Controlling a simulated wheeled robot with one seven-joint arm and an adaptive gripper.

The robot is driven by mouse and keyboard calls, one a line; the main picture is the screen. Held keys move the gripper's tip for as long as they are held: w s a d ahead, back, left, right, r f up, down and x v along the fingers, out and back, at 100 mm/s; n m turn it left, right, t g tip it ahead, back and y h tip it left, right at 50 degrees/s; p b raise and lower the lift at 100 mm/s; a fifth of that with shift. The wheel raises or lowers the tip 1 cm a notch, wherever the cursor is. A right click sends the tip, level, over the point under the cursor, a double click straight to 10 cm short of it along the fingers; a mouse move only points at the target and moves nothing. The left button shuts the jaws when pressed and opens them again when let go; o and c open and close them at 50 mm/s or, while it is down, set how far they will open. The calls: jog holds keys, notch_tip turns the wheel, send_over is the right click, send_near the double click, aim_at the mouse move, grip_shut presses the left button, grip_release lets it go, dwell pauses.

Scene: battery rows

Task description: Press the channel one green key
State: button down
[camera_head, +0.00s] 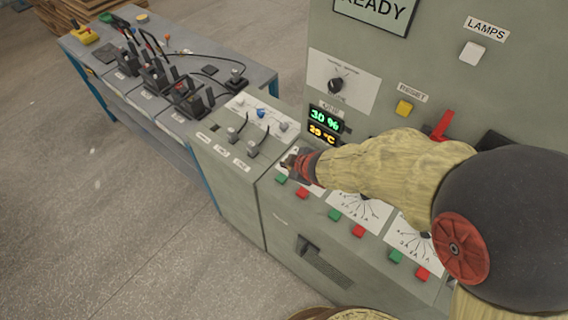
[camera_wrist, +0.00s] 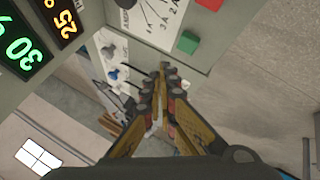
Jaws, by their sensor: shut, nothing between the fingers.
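Green and red keys stand in three pairs along the front edge of the grey cabinet. The leftmost green key (camera_head: 281,179) is beside a red key (camera_head: 302,193). A green key (camera_wrist: 187,42) and part of a red key (camera_wrist: 210,4) also show in the wrist view. I cannot read a channel number on them. My gripper (camera_head: 289,161) is over the leftmost dial plate, just behind and above the leftmost green key. In the wrist view its fingertips (camera_wrist: 163,70) are together and empty, apart from the green key in the picture. I see no contact with it.
Levers (camera_head: 255,147) rise from the panel to the left. Further green keys (camera_head: 335,214) and red keys (camera_head: 358,231) lie to the right. A bench with clamps and cables (camera_head: 165,75) stands beyond.

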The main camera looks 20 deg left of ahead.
aim_at(280, 179)
jog(key=a+r, duration=0.1)
jog(key=a+r+n+y, duration=0.1)
jog(key=a, duration=0.1)
jog(key=shift+s+a+r+y, duration=0.1)
jog(key=shift+r+y, duration=0.05)
jog(key=shift+y, duration=0.15)
notch_tip(280, 179, down, 9)
jog(key=b, duration=0.8)
jog(key=shift+r+b, duration=0.1)
jog(key=shift+b, duration=0.3)
dwell(1.0)
jog(key=shift+f, duration=0.4)
jog(key=shift+f+b, duration=0.45)
jog(key=shift+b, duration=0.15)
dwell(0.4)
dwell(0.3)
jog(key=shift+r+p, duration=0.85)
jog(key=shift+p, duration=0.1)
